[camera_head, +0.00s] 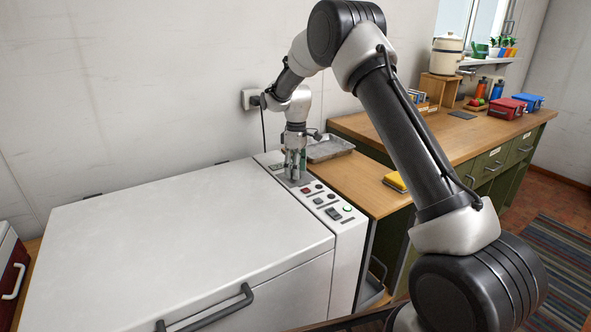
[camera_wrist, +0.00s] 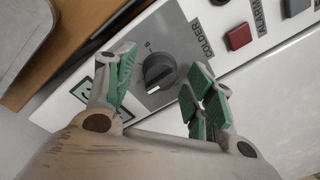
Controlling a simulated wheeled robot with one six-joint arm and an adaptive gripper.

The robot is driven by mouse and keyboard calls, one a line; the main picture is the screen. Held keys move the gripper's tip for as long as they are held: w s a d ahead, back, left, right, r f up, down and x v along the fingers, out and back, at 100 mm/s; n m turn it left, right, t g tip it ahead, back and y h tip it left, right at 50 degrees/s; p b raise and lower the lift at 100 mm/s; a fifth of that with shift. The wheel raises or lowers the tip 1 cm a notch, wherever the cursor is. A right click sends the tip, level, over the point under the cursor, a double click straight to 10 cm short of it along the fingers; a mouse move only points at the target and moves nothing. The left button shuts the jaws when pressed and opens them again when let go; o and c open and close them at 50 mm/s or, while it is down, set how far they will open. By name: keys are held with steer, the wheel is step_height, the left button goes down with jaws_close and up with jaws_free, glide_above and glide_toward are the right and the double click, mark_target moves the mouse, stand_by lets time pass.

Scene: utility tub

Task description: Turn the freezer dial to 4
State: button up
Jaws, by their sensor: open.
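The freezer dial (camera_wrist: 160,72) is a dark round knob with a raised grip bar, on a grey plate in the wrist view. A "COLDER" label is beside it; the scale marks are too small to read surely, so I cannot tell its setting. My gripper (camera_wrist: 160,92) is open, its green-padded fingers on either side of the dial, apart from it in the picture. In the head view my gripper (camera_head: 295,172) points down over the freezer's control panel (camera_head: 340,225), hiding the dial. The white chest freezer (camera_head: 185,250) is closed.
A red button (camera_wrist: 239,36) and dark switches sit along the panel beside the dial. A grey metal tray (camera_head: 330,149) lies on the wooden counter (camera_head: 365,185) behind the panel, with a yellow item (camera_head: 396,182) nearby. The freezer lid is clear.

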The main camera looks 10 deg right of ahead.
steer(key=shift+f, duration=0.15)
steer(key=c, duration=1)
steer(key=shift+m, duration=0.3)
steer(key=m, duration=0.4)
steer(key=shift+m, duration=2.7)
